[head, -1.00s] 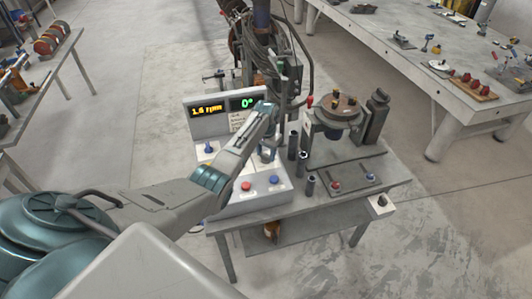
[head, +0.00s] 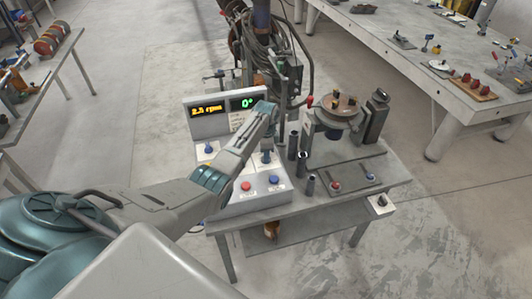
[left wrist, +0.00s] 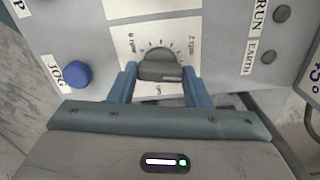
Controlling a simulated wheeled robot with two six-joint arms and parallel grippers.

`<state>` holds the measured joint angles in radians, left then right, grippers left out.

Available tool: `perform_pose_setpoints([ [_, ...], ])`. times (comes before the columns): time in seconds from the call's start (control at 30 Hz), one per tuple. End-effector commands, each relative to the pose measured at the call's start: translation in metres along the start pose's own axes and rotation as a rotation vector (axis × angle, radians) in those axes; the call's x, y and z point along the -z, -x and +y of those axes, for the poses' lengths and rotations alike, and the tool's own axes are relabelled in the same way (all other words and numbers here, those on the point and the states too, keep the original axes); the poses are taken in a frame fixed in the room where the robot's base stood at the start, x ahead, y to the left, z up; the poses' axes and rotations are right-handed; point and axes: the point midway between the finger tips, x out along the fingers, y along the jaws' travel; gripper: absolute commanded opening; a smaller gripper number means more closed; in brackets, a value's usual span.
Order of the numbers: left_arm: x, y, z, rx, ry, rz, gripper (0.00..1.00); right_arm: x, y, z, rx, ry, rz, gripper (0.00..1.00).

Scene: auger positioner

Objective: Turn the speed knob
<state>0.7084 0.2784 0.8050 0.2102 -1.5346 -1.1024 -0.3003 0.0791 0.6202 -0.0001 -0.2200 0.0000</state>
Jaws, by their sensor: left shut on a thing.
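The speed knob (left wrist: 160,68) is a dark grey knob on a printed dial in the left wrist view. The blue fingers of my left gripper (left wrist: 160,78) stand on either side of it and are closed on it. In the head view my left gripper (head: 266,156) reaches down to the control box (head: 228,203), and the arm and gripper hide the knob. The box's display panel (head: 212,124) shows an amber rpm reading, which looks like 2.5, and a green 0°. My right gripper is not in view.
A blue JOG button (left wrist: 76,74) lies left of the knob in the left wrist view. A red button (head: 246,186) and a blue button (head: 273,180) sit on the box's front. The positioner (head: 338,108) stands to the right on the same table.

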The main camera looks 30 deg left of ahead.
Motion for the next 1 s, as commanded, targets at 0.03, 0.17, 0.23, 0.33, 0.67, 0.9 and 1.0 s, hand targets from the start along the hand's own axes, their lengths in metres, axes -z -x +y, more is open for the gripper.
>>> perform_pose_setpoints([
  [0.03, 0.0013, 0.0036, -0.0025, 0.008, -0.035, 0.004, 0.21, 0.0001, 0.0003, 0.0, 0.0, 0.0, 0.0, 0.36],
  [0.17, 0.0013, 0.0037, -0.0026, 0.008, -0.12, 0.004, 0.21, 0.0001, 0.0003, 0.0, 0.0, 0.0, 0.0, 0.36],
  [0.23, 0.0013, 0.0037, -0.0026, 0.008, -0.158, 0.004, 0.21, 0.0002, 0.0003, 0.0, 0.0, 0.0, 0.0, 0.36],
  [0.33, 0.0014, 0.0037, -0.0026, 0.008, -0.202, 0.004, 0.21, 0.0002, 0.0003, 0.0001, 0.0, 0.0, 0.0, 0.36],
  [0.67, 0.0014, 0.0039, -0.0027, 0.008, -0.266, 0.004, 0.21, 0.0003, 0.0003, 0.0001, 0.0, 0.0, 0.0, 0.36],
  [0.9, 0.0015, 0.004, -0.0027, 0.008, -0.268, 0.004, 0.21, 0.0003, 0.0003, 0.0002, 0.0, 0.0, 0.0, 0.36],
  [1.0, 0.0015, 0.004, -0.0027, 0.009, -0.268, 0.004, 0.21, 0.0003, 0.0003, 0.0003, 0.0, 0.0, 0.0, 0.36],
])
